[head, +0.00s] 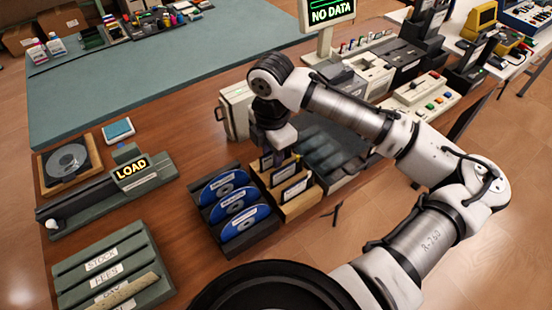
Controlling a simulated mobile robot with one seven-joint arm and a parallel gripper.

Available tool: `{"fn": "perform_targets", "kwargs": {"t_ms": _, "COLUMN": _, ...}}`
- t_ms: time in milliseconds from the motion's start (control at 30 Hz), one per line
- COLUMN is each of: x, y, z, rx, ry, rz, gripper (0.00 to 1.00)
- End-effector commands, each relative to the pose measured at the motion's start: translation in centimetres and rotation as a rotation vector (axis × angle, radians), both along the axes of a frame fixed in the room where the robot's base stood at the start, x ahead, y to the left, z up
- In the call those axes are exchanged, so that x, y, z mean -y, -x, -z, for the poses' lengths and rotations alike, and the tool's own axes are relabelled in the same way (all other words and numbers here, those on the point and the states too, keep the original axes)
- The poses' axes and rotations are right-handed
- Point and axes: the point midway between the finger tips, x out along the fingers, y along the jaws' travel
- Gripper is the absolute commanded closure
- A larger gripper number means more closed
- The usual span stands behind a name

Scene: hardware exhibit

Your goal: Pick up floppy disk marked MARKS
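A light wooden holder (305,206) stands in the middle of the table. Several dark floppy disks (293,190) with pale labels stand upright in its slots. The labels are too small to read, so I cannot tell which disk is marked MARKS. My gripper (277,153) points down at the far end of the holder, at or just above the rearmost disk. Its fingertips are small and partly hidden, and I cannot tell whether they are apart or closed, or touching a disk.
A dark rack of blue discs (235,210) stands directly left of the holder. A LOAD unit (130,172) and a labelled green rack (112,270) are farther left. A grey keyboard-like device (325,145) and a beige case (237,110) stand close behind my gripper. The green mat (150,75) has free room.

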Motion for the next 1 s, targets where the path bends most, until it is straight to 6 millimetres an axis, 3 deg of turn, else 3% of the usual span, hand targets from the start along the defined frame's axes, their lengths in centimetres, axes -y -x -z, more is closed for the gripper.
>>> {"fn": "perform_targets", "kwargs": {"t_ms": 33, "x": 0.0, "y": 0.0, "z": 0.0, "rx": 0.000, "ry": 0.000, "rz": 0.000, "gripper": 0.77}}
{"fn": "perform_targets", "kwargs": {"t_ms": 200, "x": 0.0, "y": 0.0, "z": 0.0, "rx": 0.000, "ry": 0.000, "rz": 0.000, "gripper": 1.00}}
{"fn": "perform_targets", "kwargs": {"t_ms": 733, "x": 0.0, "y": -0.1, "z": -0.6, "rx": 0.001, "ry": 0.001, "rz": 0.001, "gripper": 1.00}}
{"fn": "perform_targets", "kwargs": {"t_ms": 1000, "x": 0.0, "y": -0.1, "z": -4.5, "rx": 0.004, "ry": 0.000, "rz": 0.000, "gripper": 1.00}}
